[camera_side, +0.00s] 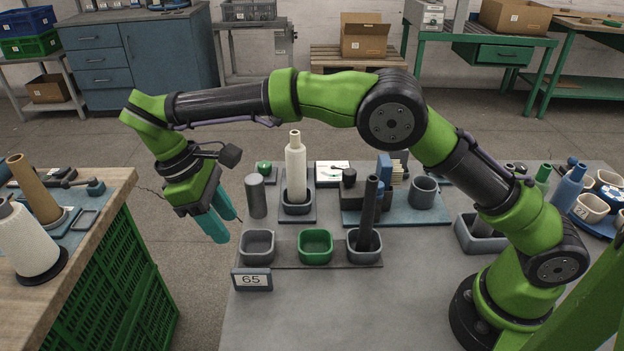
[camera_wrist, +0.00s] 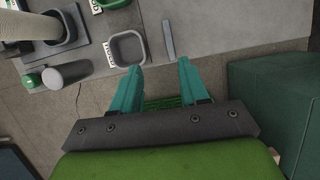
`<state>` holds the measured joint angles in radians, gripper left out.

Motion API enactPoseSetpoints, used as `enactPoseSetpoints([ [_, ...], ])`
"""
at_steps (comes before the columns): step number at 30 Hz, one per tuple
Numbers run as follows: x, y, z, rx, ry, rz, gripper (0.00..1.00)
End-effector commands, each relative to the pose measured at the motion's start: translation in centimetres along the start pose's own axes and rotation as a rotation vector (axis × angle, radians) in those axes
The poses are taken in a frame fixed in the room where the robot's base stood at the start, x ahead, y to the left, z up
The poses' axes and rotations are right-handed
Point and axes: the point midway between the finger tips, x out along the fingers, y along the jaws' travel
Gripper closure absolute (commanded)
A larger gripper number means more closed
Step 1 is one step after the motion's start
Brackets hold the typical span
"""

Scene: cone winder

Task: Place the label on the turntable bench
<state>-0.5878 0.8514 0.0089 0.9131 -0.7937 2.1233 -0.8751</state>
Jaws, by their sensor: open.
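My gripper (camera_side: 225,229) has two teal fingers, apart and empty, pointing down over the gap between the wooden bench and the grey bench. In the wrist view the open fingers (camera_wrist: 159,68) are below a grey square cup (camera_wrist: 127,48). I cannot tell for certain which item is the label. A card marked 65 (camera_side: 252,280) stands at the grey bench's front left, and a white printed sheet (camera_side: 332,171) lies farther back. A round blue plate (camera_side: 610,190) with cups, possibly a turntable, is at the right of the grey bench (camera_side: 320,310).
Cups, a green cup (camera_side: 315,246), a cream cone (camera_side: 296,165) and a grey cylinder (camera_side: 256,196) stand on the grey bench. Its front is mostly bare. The wooden bench (camera_side: 75,260) at left holds a white cone (camera_side: 28,237) and a brown cone (camera_side: 33,188).

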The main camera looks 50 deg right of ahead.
Motion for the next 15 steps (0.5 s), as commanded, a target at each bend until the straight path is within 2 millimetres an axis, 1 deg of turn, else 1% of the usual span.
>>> enactPoseSetpoints([
  [1, -1.5, 1.3, 1.6, 0.034, 0.039, -0.006, 0.56],
  [2, -2.2, 2.0, 2.6, 0.057, 0.063, -0.01, 0.56],
  [3, -3.1, 2.9, 4.1, 0.09, 0.099, -0.017, 0.56],
  [5, -4.3, 4.2, 6.5, 0.146, 0.158, -0.03, 0.56],
  [6, -4.9, 4.9, 8.1, 0.186, 0.199, -0.038, 0.56],
  [8, -5.6, 5.7, 10.6, 0.247, 0.262, -0.053, 0.56],
  [9, -6.0, 6.2, 12.2, 0.292, 0.304, -0.064, 0.56],
  [11, -6.3, 6.7, 14.7, 0.359, 0.37, -0.08, 0.56],
  [12, -6.3, 6.9, 16.4, 0.406, 0.414, -0.091, 0.56],
  [14, -6.2, 7.0, 18.7, 0.479, 0.481, -0.108, 0.56],
  [15, -6.0, 7.0, 20.3, 0.529, 0.526, -0.12, 0.56],
])
